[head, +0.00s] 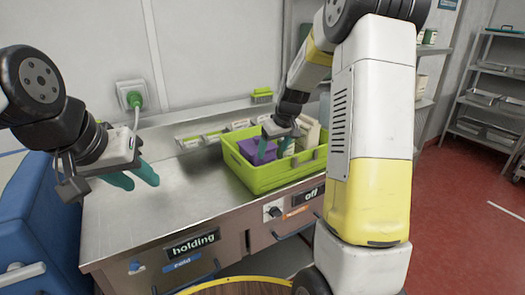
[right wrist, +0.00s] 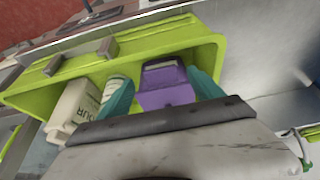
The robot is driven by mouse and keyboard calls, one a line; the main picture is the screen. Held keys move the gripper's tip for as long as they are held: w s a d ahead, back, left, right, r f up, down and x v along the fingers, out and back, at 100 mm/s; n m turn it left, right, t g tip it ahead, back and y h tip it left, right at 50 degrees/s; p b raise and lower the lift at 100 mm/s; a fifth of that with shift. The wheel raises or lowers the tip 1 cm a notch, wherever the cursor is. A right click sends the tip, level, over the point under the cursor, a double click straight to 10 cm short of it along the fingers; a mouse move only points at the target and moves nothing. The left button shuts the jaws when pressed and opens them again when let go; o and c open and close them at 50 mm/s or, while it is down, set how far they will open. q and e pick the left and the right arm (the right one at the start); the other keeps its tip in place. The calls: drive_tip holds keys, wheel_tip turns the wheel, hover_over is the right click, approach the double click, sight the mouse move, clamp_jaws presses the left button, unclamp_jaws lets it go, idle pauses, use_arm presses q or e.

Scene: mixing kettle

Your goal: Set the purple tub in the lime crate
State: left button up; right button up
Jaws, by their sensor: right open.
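The purple tub (head: 248,150) is inside the lime crate (head: 275,180), at its left end in the head view. In the right wrist view the tub (right wrist: 165,86) lies between the teal fingers of my right gripper (right wrist: 162,92), within the crate's walls (right wrist: 205,48). The right gripper (head: 273,149) is open and reaches down into the crate; whether a finger touches the tub is unclear. My left gripper (head: 135,178) is open and empty above the left part of the steel counter. The tub's base is hidden.
The steel counter (head: 150,215) is clear left of the crate. A green plug (head: 133,97) is on the wall, and a blue cabinet (head: 45,220) stands at the left.

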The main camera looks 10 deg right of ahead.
drive_tip(key=v, duration=0.9)
drive_tip(key=s+a+r+m+t, duration=0.1)
drive_tip(key=s+a+r, duration=0.15)
drive_tip(key=s, duration=0.45)
drive_tip(key=s+a+r+m, duration=0.1)
drive_tip(key=s+r, duration=0.3)
drive_tip(key=s, duration=0.3)
drive_tip(key=s+a+m, duration=0.1)
drive_tip(key=s+a, duration=0.1)
drive_tip(key=s, duration=1.1)
drive_tip(key=shift+s+a+f+t+y, duration=0.2)
drive_tip(key=shift+f+t+y, duration=0.1)
drive_tip(key=shift+f+t, duration=0.15)
